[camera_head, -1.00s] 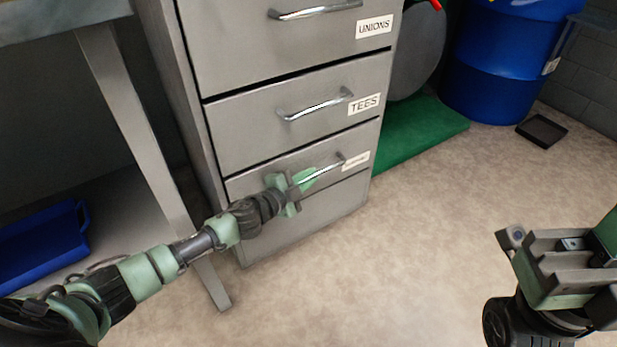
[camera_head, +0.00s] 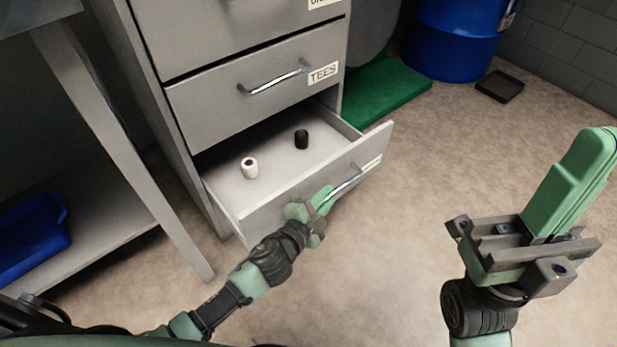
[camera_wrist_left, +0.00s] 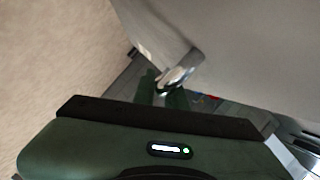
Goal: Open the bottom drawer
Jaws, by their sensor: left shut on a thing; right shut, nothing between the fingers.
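The bottom drawer (camera_head: 262,214) of the grey cabinet stands pulled out in the head view, with its inside visible from above. A white cylindrical fitting (camera_head: 250,167) and a black one (camera_head: 301,139) stand on its floor. My left gripper (camera_head: 322,204) is shut on the drawer's metal handle (camera_head: 346,186), near the handle's left end. In the left wrist view the handle (camera_wrist_left: 178,76) shows between the fingers. My right gripper (camera_head: 585,170) is shut and empty, held above the floor at the right, apart from the cabinet.
The drawer labelled TEES (camera_head: 262,85) above is closed. A table leg (camera_head: 130,150) stands close to the left of the cabinet, with a blue bin (camera_head: 30,240) on a low shelf. A green mat (camera_head: 385,97), blue barrel (camera_head: 455,40) and black tray (camera_head: 500,86) lie behind. Floor in front is clear.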

